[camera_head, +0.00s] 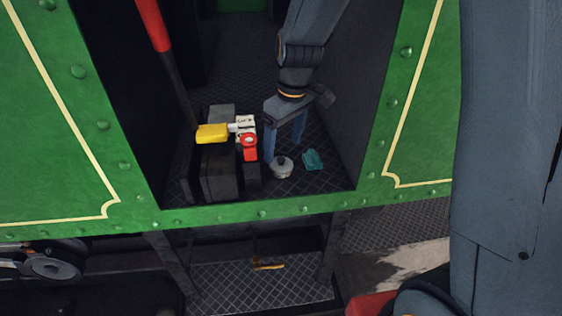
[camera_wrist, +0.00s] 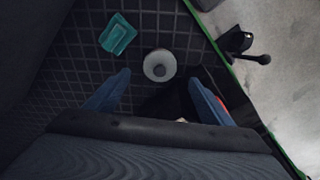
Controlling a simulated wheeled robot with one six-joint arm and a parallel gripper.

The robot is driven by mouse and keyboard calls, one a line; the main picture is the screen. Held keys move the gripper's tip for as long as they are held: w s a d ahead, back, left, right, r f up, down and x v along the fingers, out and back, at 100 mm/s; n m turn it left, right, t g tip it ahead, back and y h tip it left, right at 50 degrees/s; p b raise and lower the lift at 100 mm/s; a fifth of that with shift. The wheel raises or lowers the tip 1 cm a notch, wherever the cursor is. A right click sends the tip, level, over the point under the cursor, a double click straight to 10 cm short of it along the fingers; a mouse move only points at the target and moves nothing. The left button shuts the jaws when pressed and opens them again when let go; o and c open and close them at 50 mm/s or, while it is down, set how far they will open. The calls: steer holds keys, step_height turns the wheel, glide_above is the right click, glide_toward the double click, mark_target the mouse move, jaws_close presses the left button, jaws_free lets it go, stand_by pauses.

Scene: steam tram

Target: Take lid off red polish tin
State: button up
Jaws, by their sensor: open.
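A red item (camera_head: 249,152) with a round red-and-white top sits beside the dark blocks; it looks like the red polish tin, but it is too small to be sure. My gripper (camera_head: 284,151) points down to its right, with its two blue fingers apart and nothing between them. A round silver-grey piece with a small knob (camera_head: 281,170) lies on the floor plate just below the fingers; I cannot tell if it is a lid. In the wrist view this round piece (camera_wrist: 159,65) sits ahead of the open gripper (camera_wrist: 160,78). A sliver of red shows behind the right finger.
A teal cloth (camera_head: 312,159) lies on the floor plate right of the round piece. Dark blocks (camera_head: 220,168), a yellow piece (camera_head: 212,134) and a white box (camera_head: 245,124) crowd the left. Green riveted panels (camera_head: 420,110) flank the opening; its front sill (camera_head: 262,212) is green.

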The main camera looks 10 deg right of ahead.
mark_target(282, 159)
steer(key=shift+w+a+f+p, duration=0.15)
steer(key=shift+f+p, duration=0.25)
steer(key=shift+f, duration=0.85)
steer(key=shift+w+f+p, duration=0.1)
steer(key=shift+f+p, duration=0.3)
steer(key=shift+f, duration=0.8)
steer(key=c, duration=1.1)
